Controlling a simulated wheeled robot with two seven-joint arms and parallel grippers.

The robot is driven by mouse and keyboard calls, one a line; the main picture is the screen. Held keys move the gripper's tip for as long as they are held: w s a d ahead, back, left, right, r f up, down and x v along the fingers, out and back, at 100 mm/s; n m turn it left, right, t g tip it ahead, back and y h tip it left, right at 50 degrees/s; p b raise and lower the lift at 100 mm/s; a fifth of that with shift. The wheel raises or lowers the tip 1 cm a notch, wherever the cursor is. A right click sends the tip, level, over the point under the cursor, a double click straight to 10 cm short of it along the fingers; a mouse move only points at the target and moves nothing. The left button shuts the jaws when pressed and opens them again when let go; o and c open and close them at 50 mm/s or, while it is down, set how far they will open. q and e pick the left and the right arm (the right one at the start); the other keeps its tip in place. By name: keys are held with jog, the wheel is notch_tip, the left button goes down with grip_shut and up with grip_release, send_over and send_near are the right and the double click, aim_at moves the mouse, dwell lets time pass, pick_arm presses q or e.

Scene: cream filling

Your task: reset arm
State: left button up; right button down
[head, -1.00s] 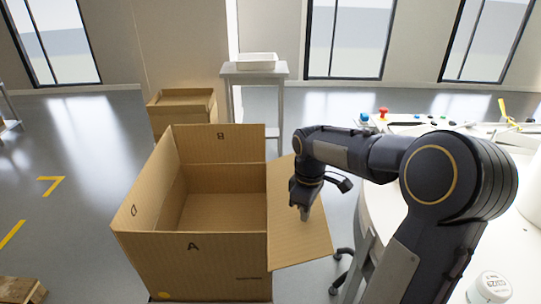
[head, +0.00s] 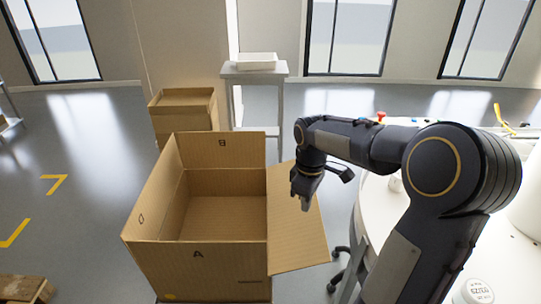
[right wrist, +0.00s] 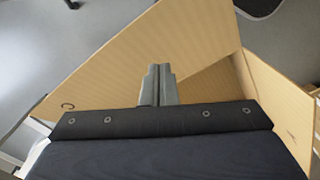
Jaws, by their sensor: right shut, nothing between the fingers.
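My right gripper (head: 305,203) hangs in front of the open right flap of the large cardboard box, with its arm reaching in from the right. In the right wrist view my gripper's two fingers (right wrist: 158,84) are together with nothing between them. Below and around them shows the flap (right wrist: 115,70). Whether the fingertips touch the flap cannot be told. My left gripper is not in view. The open box (head: 200,262) stands left of my right gripper, its inside looking empty.
A white round table (head: 381,215) with small items is on the right, behind and under my right arm. A white jar (head: 478,292) is at the lower right. A smaller carton (head: 183,116) and a stand with a white tray (head: 257,61) are behind the box. Floor at left is mostly clear.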

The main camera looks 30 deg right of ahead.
dwell(0.5)
jog(key=s+a+r+m+t+y, duration=0.2)
jog(key=s+a+m+t, duration=0.3)
jog(key=s+a, duration=1.1)
jog(key=shift+a+m+t+y, duration=0.3)
jog(key=shift+a+m+y, duration=0.55)
jog(key=shift+m, duration=0.35)
jog(key=shift+d, duration=0.15)
